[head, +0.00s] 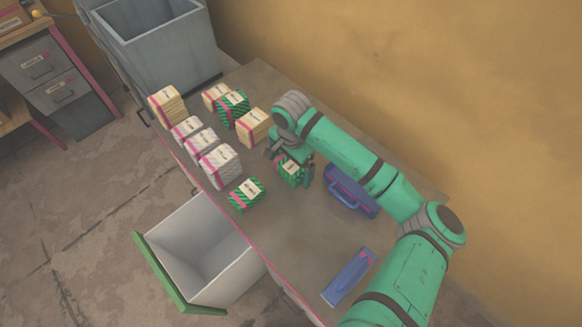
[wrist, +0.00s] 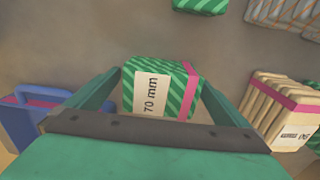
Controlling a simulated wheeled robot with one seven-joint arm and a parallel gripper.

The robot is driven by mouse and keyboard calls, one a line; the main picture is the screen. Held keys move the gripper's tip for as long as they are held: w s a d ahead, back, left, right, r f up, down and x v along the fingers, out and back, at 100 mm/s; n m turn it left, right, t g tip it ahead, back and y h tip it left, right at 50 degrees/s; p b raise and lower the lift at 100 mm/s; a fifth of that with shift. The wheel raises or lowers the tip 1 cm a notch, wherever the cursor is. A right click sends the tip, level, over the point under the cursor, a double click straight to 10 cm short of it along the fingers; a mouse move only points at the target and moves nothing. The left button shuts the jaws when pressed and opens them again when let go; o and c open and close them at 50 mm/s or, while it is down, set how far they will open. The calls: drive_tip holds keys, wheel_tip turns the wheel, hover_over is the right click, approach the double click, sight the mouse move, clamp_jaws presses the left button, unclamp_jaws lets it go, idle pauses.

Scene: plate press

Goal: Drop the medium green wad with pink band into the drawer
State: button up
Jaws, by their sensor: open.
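A green striped wad with a pink band and a white label (head: 291,168) stands on the table. In the wrist view this wad (wrist: 160,88) reads "70 mm". My gripper (head: 289,174) is open, with its fingers on either side of this wad; I cannot tell whether they touch it. A second green wad with a pink band (head: 246,196) lies near the table's front edge, and a third (head: 236,104) stands farther back among cream wads. I cannot tell for sure which is the medium one. The drawer (head: 147,262) is pulled open below the table's front edge, and its visible inside looks empty.
Several white wads (head: 220,165) and cream wads (head: 254,127) stand at the table's left; one cream wad (wrist: 280,108) shows in the wrist view. A blue case (head: 352,190) lies right of my gripper, and a flat blue object (head: 350,275) nearer. A grey bin (head: 160,45) stands behind.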

drive_tip(key=c, duration=1.3)
